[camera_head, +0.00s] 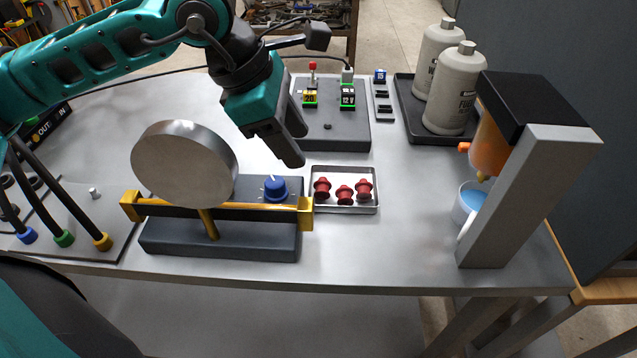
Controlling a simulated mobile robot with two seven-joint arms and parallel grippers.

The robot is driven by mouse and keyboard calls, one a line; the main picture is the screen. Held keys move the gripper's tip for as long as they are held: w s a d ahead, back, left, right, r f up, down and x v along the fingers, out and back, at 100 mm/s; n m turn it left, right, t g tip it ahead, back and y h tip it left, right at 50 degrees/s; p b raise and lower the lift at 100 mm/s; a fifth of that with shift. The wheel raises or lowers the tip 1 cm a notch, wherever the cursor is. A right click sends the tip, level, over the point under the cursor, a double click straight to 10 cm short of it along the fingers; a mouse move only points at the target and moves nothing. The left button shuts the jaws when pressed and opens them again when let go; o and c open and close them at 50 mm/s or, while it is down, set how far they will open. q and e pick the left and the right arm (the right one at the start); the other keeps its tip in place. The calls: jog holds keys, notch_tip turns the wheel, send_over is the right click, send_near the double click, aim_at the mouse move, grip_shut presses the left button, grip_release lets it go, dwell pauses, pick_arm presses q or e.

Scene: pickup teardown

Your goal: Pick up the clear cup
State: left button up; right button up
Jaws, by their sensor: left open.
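A small pale cup with blue inside (464,207) stands on the table under the dispenser's nozzle at the right. The dispenser's grey post hides its right part. It looks whitish, and I cannot tell whether its wall is clear. My left gripper (292,150) hangs over the middle of the table, above and left of the red-part tray, well to the left of the cup. It is open, and nothing shows in it. My right gripper is not in view.
The dispenser (520,190) has a grey post, a black top and an orange tank. Two bottles (452,95) stand in a dark tray behind it. A metal tray (345,205) holds red parts. A fixture with a round disc (184,165) stands left. Table between tray and cup is clear.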

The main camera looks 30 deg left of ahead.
aim_at(325, 184)
pick_arm(q)
jog(key=x, duration=1)
jog(key=shift+w+f, duration=0.15)
jog(key=shift+f, duration=0.05)
jog(key=shift+c, duration=0.5)
jog(key=c, duration=0.7)
jog(key=shift+r, duration=0.1)
